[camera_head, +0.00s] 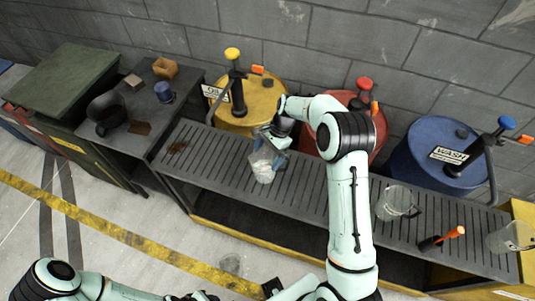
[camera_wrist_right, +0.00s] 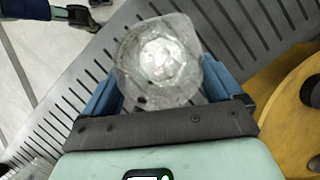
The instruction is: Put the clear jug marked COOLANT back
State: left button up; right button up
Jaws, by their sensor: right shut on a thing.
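A clear jug (camera_head: 263,168) is between the fingers of my right gripper (camera_head: 270,150), over the slatted bench (camera_head: 225,157) in front of the yellow drum. The right wrist view looks down on the round clear jug (camera_wrist_right: 158,62), with a blue finger on each side of it. I cannot read a COOLANT mark on it, nor tell whether its base touches the slats. Two other clear vessels stand on the bench: a jug (camera_head: 393,203) right of my arm and one (camera_head: 508,238) at the right end. My left gripper (camera_head: 270,288) shows only in part at the bottom edge.
Behind the bench stand a yellow drum (camera_head: 262,103), a red drum (camera_head: 378,118) partly hidden by my arm, and a blue WASH drum (camera_head: 428,163). An orange-handled tool (camera_head: 443,238) lies on the bench. A dark side table (camera_head: 150,115) at left holds a black jug (camera_head: 108,117).

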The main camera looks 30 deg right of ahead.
jog(key=o, duration=1.5)
pick_arm(q)
jog(key=shift+w+r+p, duration=0.6)
jog(key=shift+r+p, duration=0.05)
jog(key=shift+r, duration=0.25)
pick_arm(e)
jog(key=v, duration=1.2)
jog(key=shift+r, duration=0.15)
pick_arm(q)
jog(key=shift+s, duration=0.1)
pick_arm(e)
jog(key=shift+s, duration=0.1)
